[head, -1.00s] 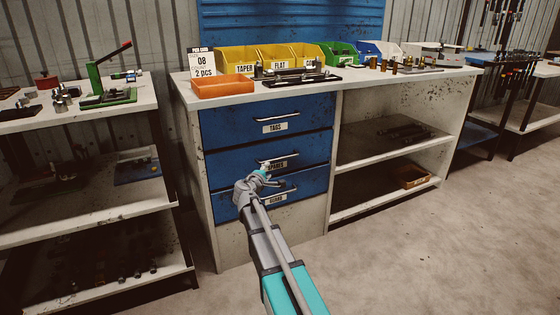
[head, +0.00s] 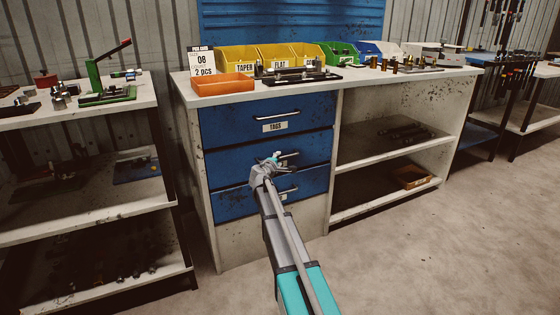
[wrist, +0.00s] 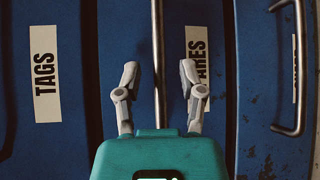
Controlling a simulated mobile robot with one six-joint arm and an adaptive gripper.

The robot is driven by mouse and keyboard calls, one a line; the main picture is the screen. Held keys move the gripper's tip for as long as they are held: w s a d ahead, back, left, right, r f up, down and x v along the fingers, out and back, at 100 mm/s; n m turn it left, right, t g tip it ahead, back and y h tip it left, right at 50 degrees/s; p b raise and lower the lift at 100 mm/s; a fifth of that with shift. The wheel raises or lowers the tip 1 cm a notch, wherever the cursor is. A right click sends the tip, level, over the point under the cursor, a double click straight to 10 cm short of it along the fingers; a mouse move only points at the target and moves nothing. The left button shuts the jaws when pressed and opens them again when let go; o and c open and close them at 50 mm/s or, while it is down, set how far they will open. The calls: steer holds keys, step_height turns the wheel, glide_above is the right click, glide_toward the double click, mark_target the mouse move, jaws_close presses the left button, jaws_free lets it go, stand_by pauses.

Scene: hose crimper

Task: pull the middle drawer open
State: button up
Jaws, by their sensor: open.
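The blue middle drawer (head: 230,163) sits in the white workbench, flush with the drawers above and below. My gripper (head: 275,158) is in front of it and covers much of its handle and label. In the wrist view, my gripper (wrist: 160,72) is open, with one finger on each side of the middle drawer's metal bar handle (wrist: 157,40). The bar runs between the fingertips, and I see no finger closed on it. I cannot tell how deep the fingers reach around it. The middle drawer's label (wrist: 197,50), ending in "ARES", is partly hidden by a finger.
The top drawer (head: 225,122), labelled TAGS, is above and the bottom drawer (head: 230,204) below, each with its own handle. Open shelves (head: 385,193) are to the right. A separate shelf unit (head: 85,225) stands at left. The floor (head: 430,260) at right is clear.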

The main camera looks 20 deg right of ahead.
steer(key=shift+x, duration=0.9)
steer(key=shift+c, duration=0.2)
jaws_close()
steer(key=shift+d, duration=0.1)
